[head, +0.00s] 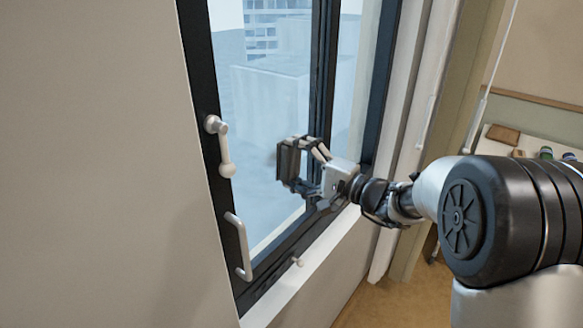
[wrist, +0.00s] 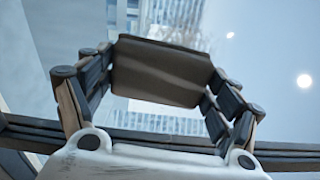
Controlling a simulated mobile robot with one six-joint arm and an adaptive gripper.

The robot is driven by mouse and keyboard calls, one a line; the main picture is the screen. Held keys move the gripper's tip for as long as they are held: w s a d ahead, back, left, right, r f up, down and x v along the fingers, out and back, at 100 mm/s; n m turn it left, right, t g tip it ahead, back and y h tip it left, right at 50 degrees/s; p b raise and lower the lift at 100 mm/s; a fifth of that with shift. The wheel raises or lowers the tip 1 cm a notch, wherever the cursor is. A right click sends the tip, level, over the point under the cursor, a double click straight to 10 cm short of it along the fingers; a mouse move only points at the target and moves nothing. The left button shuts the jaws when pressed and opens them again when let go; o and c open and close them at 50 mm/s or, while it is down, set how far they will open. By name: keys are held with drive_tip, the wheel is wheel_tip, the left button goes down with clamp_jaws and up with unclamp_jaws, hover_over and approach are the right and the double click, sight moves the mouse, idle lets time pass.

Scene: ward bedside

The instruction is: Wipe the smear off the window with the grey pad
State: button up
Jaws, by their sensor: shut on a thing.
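The grey pad (head: 288,160) is a dark, flat block held upright in front of the window. My gripper (head: 303,163) is shut on it, with a finger on each side. In the wrist view the pad (wrist: 160,75) spans between the fingers of my gripper (wrist: 158,88). The window glass (head: 262,95) is pale blue with a dark frame. A faint brownish patch (head: 270,157) shows on the glass just left of the pad; it may be the smear. I cannot tell whether the pad touches the glass.
A pale lever handle (head: 222,148) and a lower bar handle (head: 240,248) sit on the left frame. A small knob (head: 297,262) is by the sill (head: 312,268). A shelf with small items is at far right.

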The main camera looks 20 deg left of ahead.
drive_tip(key=w, duration=0.1)
drive_tip(key=w+d+b, duration=0.1)
drive_tip(key=w, duration=0.1)
drive_tip(key=w+d, duration=0.1)
drive_tip(key=w, duration=0.1)
drive_tip(key=shift+w+d, duration=0.1)
drive_tip(key=shift+w, duration=0.1)
idle(0.3)
drive_tip(key=shift+b, duration=0.45)
drive_tip(key=shift+s+a+b, duration=0.3)
drive_tip(key=shift+s+b, duration=0.55)
drive_tip(key=shift+b, duration=0.1)
drive_tip(key=shift+s+a+b, duration=0.3)
drive_tip(key=shift+s+b, duration=0.55)
drive_tip(key=shift+b, duration=0.05)
